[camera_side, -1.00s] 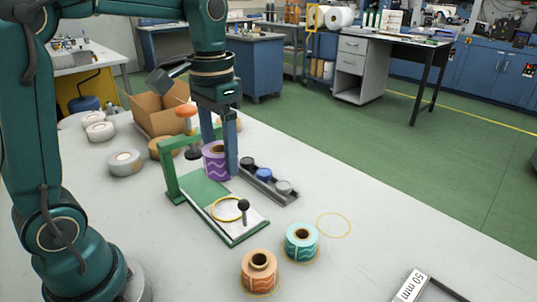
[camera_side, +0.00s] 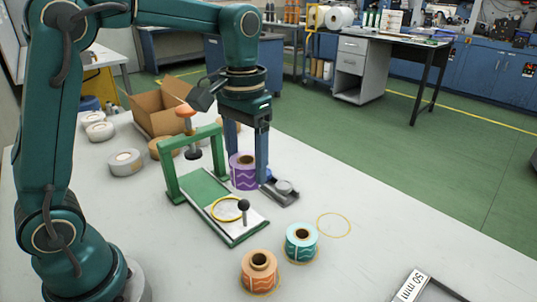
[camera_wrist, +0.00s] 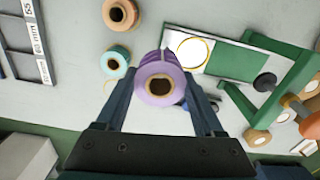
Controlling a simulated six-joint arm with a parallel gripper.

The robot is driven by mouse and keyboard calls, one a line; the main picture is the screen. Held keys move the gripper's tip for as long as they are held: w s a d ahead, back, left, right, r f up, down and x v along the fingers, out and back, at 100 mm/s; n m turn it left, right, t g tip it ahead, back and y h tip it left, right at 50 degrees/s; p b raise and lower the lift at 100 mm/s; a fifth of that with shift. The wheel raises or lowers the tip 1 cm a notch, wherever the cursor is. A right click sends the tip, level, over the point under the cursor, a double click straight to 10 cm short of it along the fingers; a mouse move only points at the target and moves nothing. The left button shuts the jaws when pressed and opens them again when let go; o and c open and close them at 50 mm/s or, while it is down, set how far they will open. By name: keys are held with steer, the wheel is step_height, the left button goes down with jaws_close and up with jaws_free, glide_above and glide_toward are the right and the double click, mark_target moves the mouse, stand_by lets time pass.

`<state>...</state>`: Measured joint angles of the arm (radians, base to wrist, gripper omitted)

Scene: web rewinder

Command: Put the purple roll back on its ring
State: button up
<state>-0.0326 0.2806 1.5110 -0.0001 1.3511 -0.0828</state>
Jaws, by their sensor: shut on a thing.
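The purple roll (camera_side: 243,172) with a wavy pale pattern and brown core is between the fingers of my gripper (camera_side: 247,160), beside the green press frame. My gripper is shut on it, and the roll looks upright. In the wrist view the roll (camera_wrist: 160,80) sits between both fingers, its core facing the camera. A thin empty yellow ring (camera_side: 334,225) is marked on the table, to the right of and nearer than the roll. The orange roll (camera_side: 259,272) and the teal roll (camera_side: 301,242) stand on similar rings.
The table between rack and empty ring is clear.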

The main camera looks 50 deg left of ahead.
steer(key=m, duration=0.1)
glide_above(309, 295)
step_height(309, 295, down, 10)
steer(key=shift+r, duration=0.1)
steer(key=shift+f, duration=2.05)
steer(key=o, duration=1.6)
steer(key=shift+f, duration=0.1)
steer(key=shift+c, duration=0.2)
step_height(309, 295, up, 12)
steer(key=s+a+r+t, duration=0.35)
steer(key=a+r, duration=0.25)
steer(key=a, duration=0.4)
steer(key=s+a+f+t, duration=0.2)
steer(key=s+a+f, duration=0.1)
steer(key=s+a, duration=0.3)
steer(key=shift+s+f, duration=0.25)
steer(key=shift+s, duration=0.6)
